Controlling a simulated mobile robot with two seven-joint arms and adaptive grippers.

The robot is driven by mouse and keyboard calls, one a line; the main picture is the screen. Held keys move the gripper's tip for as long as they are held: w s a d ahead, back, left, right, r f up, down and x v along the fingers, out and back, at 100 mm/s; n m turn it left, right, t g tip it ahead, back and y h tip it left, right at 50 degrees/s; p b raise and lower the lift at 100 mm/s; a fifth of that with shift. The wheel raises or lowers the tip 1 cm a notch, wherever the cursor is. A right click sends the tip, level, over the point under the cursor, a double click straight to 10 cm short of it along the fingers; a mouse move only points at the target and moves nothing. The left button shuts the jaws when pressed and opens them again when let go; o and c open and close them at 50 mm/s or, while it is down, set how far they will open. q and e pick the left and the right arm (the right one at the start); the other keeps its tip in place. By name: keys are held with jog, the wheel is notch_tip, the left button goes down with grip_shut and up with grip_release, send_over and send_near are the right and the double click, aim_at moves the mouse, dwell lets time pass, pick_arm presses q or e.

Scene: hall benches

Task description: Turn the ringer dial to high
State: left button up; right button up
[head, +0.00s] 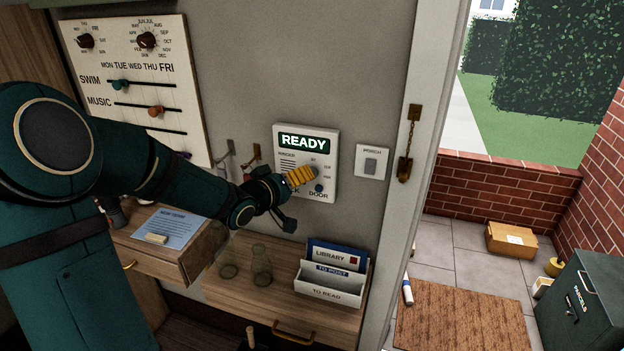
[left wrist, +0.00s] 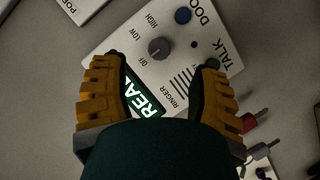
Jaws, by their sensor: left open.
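The ringer dial (left wrist: 158,48) is a small dark grey knob on the white intercom panel (head: 331,137), with OFF, LOW and HIGH printed around it. I cannot tell which label it points to. The panel's green READY screen (head: 304,142) is lit. My left gripper (head: 312,174) is in front of the panel and hides the dial in the head view. In the left wrist view my left gripper (left wrist: 160,68) is open and empty, its orange fingers apart, with the dial between and just beyond the tips. Contact with the dial is not visible. My right gripper is not in view.
A blue DOOR button (head: 319,188) sits below the fingers. A PORCH switch (head: 371,160) is to the panel's right. Below are glass tumblers (head: 262,264) and a letter rack (head: 330,288) on a wooden cabinet. A calendar board (head: 130,80) hangs at left.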

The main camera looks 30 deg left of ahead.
pick_arm(q)
jog(key=b+x, duration=0.1)
jog(key=x, duration=0.6)
jog(key=shift+c, duration=0.2)
grip_shut()
